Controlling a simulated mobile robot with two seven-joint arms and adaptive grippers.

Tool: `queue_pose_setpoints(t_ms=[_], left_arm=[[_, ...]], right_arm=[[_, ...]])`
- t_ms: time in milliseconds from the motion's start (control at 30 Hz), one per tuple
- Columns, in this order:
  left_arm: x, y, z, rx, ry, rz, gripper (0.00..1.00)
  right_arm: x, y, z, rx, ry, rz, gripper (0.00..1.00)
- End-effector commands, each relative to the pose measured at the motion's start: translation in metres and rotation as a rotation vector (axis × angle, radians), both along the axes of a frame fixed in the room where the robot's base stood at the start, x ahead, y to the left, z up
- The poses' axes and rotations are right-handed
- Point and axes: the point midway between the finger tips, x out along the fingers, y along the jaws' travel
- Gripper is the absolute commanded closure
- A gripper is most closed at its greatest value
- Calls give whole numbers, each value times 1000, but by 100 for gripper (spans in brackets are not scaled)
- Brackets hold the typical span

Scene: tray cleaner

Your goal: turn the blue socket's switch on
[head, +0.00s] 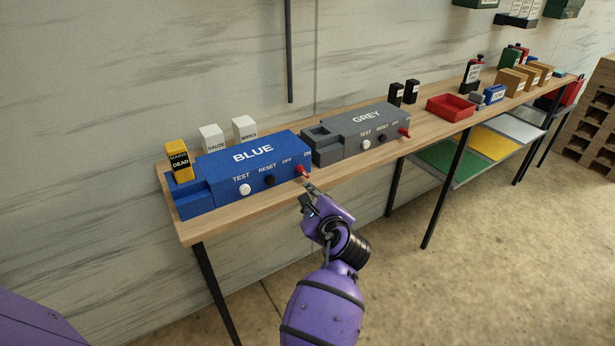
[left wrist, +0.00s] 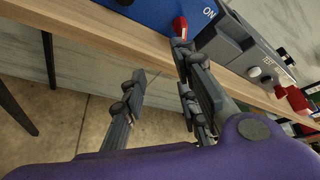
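The blue socket (head: 222,170) is a long blue box on the wooden bench, lettered BLUE, TEST, RESET, OFF and ON. It also shows at the top of the left wrist view (left wrist: 150,12). Its red switch (head: 301,169) sits at the front right end, under the OFF and ON lettering; I cannot tell its position for certain. The switch also shows in the left wrist view (left wrist: 181,26). My left gripper (head: 308,195) is just below and in front of the switch, with its fingers apart and empty. In the wrist view, one fingertip of this gripper (left wrist: 158,62) overlaps the switch's lower edge; contact is unclear. My right gripper is not in view.
A grey socket (head: 348,132) with its own red switch (head: 404,132) stands to the right. A red tray (head: 450,107) is farther right. The bench front edge is close to my gripper.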

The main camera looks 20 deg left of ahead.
Motion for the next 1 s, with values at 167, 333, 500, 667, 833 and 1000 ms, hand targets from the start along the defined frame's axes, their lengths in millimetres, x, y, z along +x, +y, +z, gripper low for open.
queue_pose_setpoints(t_ms=[167, 333, 500, 667, 833, 1000], left_arm=[[18, -5, 37, 134, 48, -1, 72], [33, 5, 37, 158, 56, 0, 72], [54, 22, 27, 156, 54, 0, 72], [69, 34, 20, 155, 54, -1, 72], [76, 40, 17, 152, 52, -1, 72], [77, 40, 17, 152, 52, -1, 72]], right_arm=[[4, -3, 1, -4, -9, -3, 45], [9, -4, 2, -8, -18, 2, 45], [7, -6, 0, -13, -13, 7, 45], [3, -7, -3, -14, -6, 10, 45], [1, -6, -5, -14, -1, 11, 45], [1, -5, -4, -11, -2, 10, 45]])
